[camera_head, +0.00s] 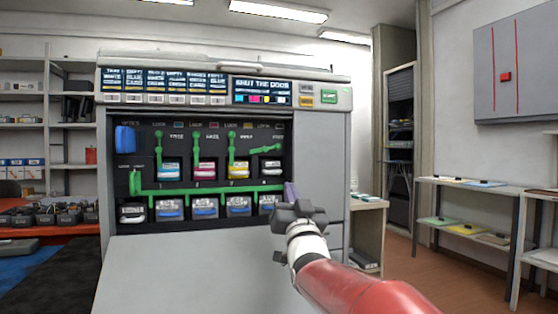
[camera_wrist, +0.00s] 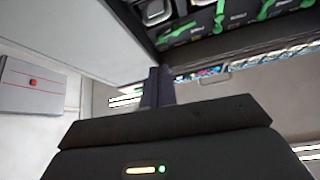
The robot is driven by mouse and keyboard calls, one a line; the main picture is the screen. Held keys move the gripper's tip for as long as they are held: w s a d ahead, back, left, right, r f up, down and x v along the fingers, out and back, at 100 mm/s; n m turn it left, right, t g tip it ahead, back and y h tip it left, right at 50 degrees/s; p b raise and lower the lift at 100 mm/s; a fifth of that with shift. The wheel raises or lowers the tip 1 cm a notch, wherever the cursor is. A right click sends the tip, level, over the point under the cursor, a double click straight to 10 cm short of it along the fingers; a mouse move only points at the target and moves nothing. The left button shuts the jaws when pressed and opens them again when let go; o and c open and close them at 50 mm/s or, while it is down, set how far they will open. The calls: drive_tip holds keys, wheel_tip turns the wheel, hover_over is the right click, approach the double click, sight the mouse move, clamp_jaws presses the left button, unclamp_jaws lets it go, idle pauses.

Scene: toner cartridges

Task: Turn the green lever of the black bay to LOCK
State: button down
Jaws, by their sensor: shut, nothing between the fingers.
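The printer (camera_head: 222,215) stands open with a row of four bays. The rightmost bay, which I take as the black bay, holds a cartridge (camera_head: 265,168). Its green lever (camera_head: 265,149) lies nearly level, tilted slightly up to the right. The other three green levers, such as the yellow bay's (camera_head: 231,146), stand upright. My gripper (camera_head: 291,192) is shut and empty, at the right edge of the opening, below and right of the black bay's lever and apart from it. Its fingers show in the wrist view (camera_wrist: 157,86); green parts of the printer show at the top.
A green bar (camera_head: 205,191) crosses below the bays, above a lower row of containers (camera_head: 204,208). The lowered grey door (camera_head: 195,265) lies in front. The printer's display (camera_head: 262,91) reads "SHUT THE DOOR". A side table (camera_head: 368,205) stands to the right.

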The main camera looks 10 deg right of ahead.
sight(278, 149)
idle(0.3)
drive_tip(key=p+x, duration=0.5)
drive_tip(key=x, duration=0.9)
drive_tip(key=shift+s+b, duration=0.15)
drive_tip(key=shift+b, duration=0.15)
drive_tip(key=shift+n+y, duration=0.6)
drive_tip(key=shift+y, duration=0.1)
